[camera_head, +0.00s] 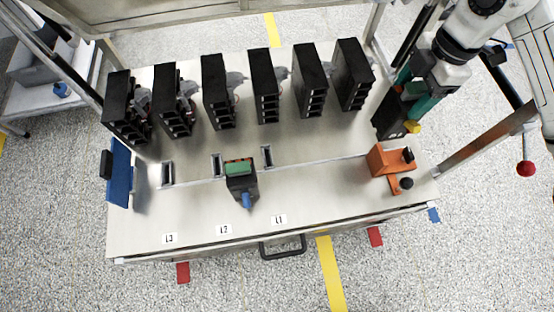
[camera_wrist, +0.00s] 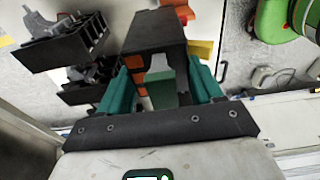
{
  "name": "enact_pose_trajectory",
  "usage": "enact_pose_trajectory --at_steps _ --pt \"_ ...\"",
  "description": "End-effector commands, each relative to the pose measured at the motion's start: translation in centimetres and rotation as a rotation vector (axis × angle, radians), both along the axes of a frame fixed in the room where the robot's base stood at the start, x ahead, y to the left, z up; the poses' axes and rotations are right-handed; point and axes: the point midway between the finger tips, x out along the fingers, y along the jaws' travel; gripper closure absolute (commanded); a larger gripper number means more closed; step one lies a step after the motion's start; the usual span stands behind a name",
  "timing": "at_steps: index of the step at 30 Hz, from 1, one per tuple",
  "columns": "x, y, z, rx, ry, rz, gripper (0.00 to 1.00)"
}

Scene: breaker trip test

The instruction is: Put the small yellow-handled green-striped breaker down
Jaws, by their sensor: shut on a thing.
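The small black breaker (camera_head: 390,115) with a yellow handle (camera_head: 413,127) is in my gripper (camera_head: 412,90) at the right of the head view. My gripper is shut on it, with teal fingers on either side. The breaker looks held above the table's right end; its exact height cannot be told. In the wrist view, the breaker's dark body (camera_wrist: 155,32) lies between the fingertips (camera_wrist: 160,88), with green at its near end and yellow (camera_wrist: 200,48) at its right. Part of the breaker is hidden by the fingers.
Several black racks (camera_head: 264,87) line the table's back. A blue-handled green-striped breaker (camera_head: 241,182) stands front centre. An orange device (camera_head: 389,161) with black knobs is front right, near my gripper. Slots (camera_head: 216,165) and number labels (camera_head: 224,230) lie along the front. Bare tabletop (camera_head: 320,195) shows between.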

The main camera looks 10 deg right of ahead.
Motion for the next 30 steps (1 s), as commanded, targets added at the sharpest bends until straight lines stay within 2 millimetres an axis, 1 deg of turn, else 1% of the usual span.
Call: enact_pose_trajectory --at_steps 5,8,11,22,24,27,30 --pt "0.0 0.0 0.1 0.001 -0.001 0.0 1.0" --pt "-0.2 0.4 -0.2 0.002 0.0 0.002 1.0" --pt "-0.8 1.7 -0.8 0.003 0.001 0.004 1.0" --pt "-4.0 8.8 -4.3 0.005 0.0 0.004 1.0" --pt "-4.4 9.6 -5.8 0.006 0.002 0.001 1.0" --pt "-4.9 10.7 -7.3 0.005 0.001 0.0 1.0" --pt "-5.2 11.5 -8.3 0.004 0.0 0.0 1.0"
